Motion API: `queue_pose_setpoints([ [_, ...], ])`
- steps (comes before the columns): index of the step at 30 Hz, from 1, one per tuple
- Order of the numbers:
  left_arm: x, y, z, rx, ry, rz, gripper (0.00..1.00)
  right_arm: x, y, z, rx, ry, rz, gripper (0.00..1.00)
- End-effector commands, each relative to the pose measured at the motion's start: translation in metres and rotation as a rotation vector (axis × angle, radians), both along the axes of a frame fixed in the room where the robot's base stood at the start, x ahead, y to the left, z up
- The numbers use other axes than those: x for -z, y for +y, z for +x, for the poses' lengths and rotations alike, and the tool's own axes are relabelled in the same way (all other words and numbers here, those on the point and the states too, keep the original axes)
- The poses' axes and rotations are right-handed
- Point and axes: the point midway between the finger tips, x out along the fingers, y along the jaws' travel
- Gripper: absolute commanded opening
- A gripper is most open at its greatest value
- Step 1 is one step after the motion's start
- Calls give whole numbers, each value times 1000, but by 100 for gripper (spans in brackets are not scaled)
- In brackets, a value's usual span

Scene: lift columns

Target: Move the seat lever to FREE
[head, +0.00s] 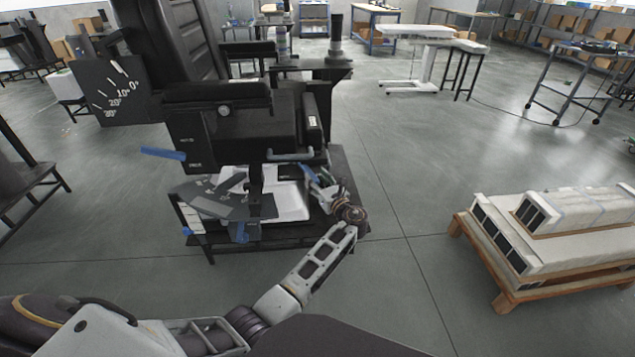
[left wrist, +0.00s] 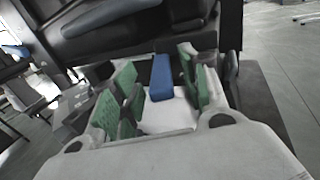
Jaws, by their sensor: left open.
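The black seat unit (head: 245,135) stands ahead. A blue lever (head: 163,153) sticks out on its left side, between two small white labels; the lower seems to read FREE, the upper is too small to read surely. A second blue handle (head: 308,172) is at the unit's right side, close to my left gripper (head: 322,188). In the left wrist view, a blue bar (left wrist: 162,77) lies between the green finger pads of my left gripper (left wrist: 160,98), which is open with gaps to the bar. I cannot tell which blue part is the seat lever. My right gripper is not in view.
A dark angle plate (head: 115,90) with a scale stands at the upper left. A dial plate (head: 225,200) and white panel (head: 290,202) lie low on the unit's black base. A pallet with long boxes (head: 560,235) is at right. The floor between is clear.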

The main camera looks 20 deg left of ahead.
Motion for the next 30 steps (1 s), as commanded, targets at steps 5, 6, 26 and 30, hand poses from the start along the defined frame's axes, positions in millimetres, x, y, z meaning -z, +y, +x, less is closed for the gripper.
queue_pose_setpoints([
  [5, -18, 0, 0, 0, -2, 0, 45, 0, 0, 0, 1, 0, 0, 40],
  [6, -23, 0, 0, 0, -3, -1, 45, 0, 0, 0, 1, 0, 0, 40],
  [26, -92, 0, 0, 0, -1, 0, 45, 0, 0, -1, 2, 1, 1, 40],
  [30, -92, 0, 0, 0, -1, 1, 45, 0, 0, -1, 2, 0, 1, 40],
])
